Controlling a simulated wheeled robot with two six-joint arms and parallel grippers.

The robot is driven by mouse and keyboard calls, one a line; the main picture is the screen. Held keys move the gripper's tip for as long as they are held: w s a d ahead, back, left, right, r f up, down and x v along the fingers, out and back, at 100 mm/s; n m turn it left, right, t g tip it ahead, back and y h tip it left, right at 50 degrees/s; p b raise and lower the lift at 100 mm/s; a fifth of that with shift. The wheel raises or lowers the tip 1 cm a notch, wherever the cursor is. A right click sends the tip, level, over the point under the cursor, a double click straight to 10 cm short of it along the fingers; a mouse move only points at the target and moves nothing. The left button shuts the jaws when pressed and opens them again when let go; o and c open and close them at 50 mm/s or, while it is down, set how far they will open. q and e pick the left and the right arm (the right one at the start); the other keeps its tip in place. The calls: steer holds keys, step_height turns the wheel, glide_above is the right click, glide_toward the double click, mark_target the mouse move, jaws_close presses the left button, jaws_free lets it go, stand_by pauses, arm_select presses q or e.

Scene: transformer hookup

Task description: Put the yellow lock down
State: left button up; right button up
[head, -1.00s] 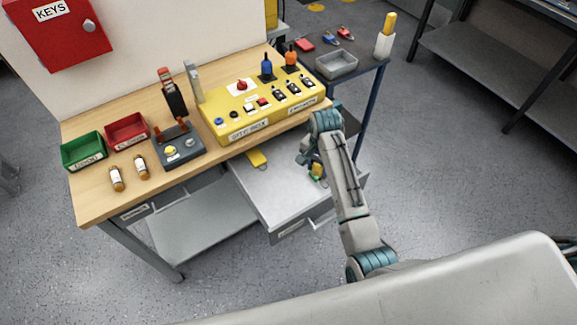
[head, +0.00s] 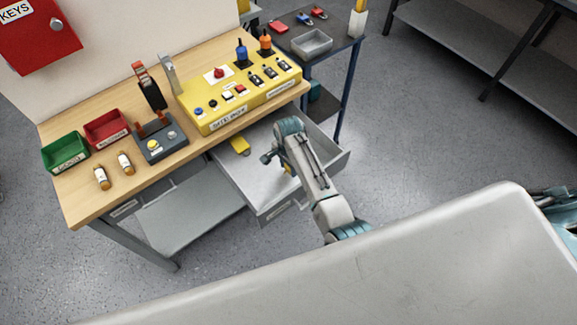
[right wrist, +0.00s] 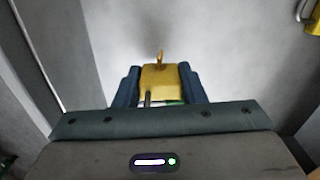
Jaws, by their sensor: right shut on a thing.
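My right gripper (head: 286,169) is over the open grey drawer (head: 240,178) under the workbench. In the right wrist view its two dark blue fingers (right wrist: 160,88) are shut on the yellow lock (right wrist: 158,80). A small brass-coloured tip points away from the lock's far end, and a grey rod shows at its near end. In the head view the lock is mostly hidden by my arm. I cannot tell whether it touches the drawer floor. A second yellow thing (head: 240,146) lies at the drawer's back; it also shows in the right wrist view's top right corner (right wrist: 314,16). My left gripper is out of view.
The workbench (head: 82,204) carries a yellow control box (head: 212,122), green (head: 65,153) and red (head: 107,130) bins, and a grey switch unit (head: 160,146). A side table (head: 335,52) with a grey tray (head: 311,42) stands behind the drawer.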

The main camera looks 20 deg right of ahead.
steer(key=shift+f, duration=0.7)
steer(key=shift+f, duration=0.15)
steer(key=o, duration=1.2)
steer(key=shift+r, duration=0.25)
step_height(320, 180, up, 12)
steer(key=shift+f+b, duration=0.1)
steer(key=shift+b, duration=0.8)
